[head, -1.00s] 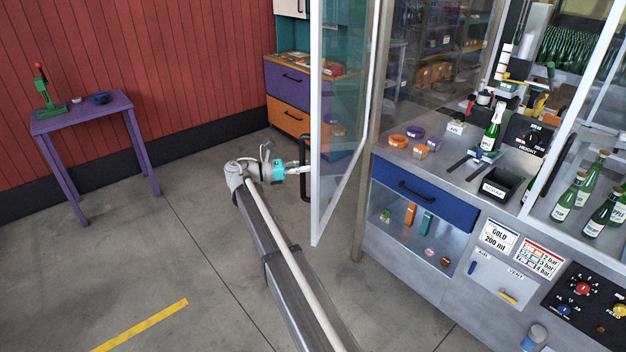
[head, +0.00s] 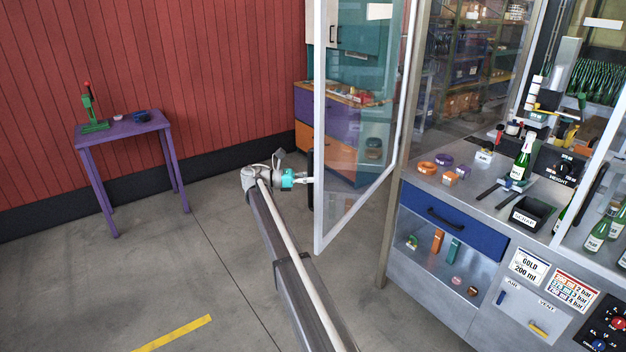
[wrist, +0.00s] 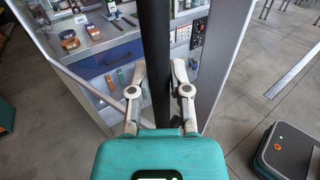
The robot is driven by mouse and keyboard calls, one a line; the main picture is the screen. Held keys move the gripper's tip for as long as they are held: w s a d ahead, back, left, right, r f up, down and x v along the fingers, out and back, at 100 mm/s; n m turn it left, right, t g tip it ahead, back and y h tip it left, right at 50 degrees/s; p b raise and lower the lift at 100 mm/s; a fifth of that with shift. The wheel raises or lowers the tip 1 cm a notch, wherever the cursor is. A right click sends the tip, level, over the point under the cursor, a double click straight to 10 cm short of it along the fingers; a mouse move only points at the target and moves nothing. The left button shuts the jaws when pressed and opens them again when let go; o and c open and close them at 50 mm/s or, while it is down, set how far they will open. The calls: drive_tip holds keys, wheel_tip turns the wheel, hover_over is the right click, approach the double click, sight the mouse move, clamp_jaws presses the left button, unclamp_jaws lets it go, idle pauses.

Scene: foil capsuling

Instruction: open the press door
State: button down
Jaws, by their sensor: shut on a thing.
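The press door (head: 360,150) is a glass pane in a pale frame. It stands swung wide open, out to the left of the press (head: 450,215). My gripper (head: 308,180) is at the door's free edge. It is shut on the dark upright door handle (head: 311,192), which is mostly hidden behind the frame there. In the wrist view the two fingers (wrist: 160,78) close around the handle bar (wrist: 155,40) from both sides, with the fingertips partly hidden by it.
A purple table (head: 125,127) with a green hand press stands at the left wall. A drawer cabinet (head: 310,130) stands behind the door. Bottles and a black bin (head: 532,212) are on the press counter. Bare floor lies left of my arm.

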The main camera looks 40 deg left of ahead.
drive_tip(key=c, duration=0.6)
unclamp_jaws()
drive_tip(key=shift+d, duration=0.15)
drive_tip(key=shift+o, duration=0.2)
drive_tip(key=v, duration=1.2)
drive_tip(key=shift+c, duration=0.3)
